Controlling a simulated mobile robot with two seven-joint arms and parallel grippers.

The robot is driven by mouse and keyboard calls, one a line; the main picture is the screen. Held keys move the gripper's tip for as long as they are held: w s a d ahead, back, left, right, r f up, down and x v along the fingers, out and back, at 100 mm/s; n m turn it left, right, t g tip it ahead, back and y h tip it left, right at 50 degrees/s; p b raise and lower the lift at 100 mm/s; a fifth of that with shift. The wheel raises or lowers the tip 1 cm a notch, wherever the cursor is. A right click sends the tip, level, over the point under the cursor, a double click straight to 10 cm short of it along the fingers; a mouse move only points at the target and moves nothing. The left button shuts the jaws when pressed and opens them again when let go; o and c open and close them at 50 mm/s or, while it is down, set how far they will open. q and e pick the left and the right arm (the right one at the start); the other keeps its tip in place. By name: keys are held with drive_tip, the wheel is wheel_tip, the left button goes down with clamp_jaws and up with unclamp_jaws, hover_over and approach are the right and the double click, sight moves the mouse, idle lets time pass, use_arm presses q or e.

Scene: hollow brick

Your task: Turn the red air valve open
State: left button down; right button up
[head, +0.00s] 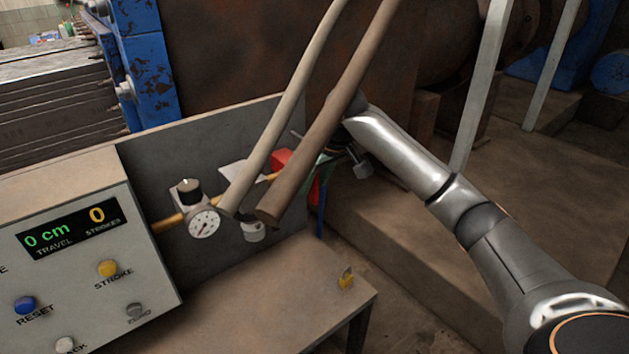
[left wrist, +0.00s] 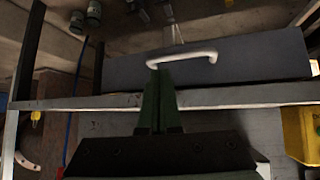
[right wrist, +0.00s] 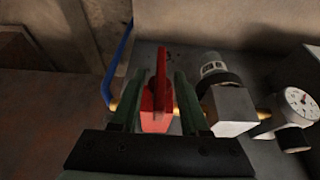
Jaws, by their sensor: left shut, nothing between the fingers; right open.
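The red air valve (right wrist: 159,104) sits on a brass pipe in the right wrist view, its flat red handle standing up between the two green fingers of my right gripper (right wrist: 158,76). The gripper is open, with a finger on either side of the handle and small gaps visible. In the head view, the valve's red part (head: 280,158) is partly hidden behind two brown rods, with my right gripper (head: 322,160) beside it. My left gripper (left wrist: 160,70) is shut and empty, its tips in front of a white handle (left wrist: 183,58) on a grey box; I cannot tell if they touch.
A pressure gauge (head: 203,222) and a white-grey block (right wrist: 230,110) sit on the same brass line. A control panel (head: 80,270) with buttons and display stands at left. The small bench top (head: 270,290) is mostly clear. A blue hose (right wrist: 117,65) runs left of the valve.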

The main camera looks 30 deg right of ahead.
drive_tip(key=shift+f, duration=0.15)
drive_tip(key=shift+c, duration=0.2)
clamp_jaws()
idle(0.3)
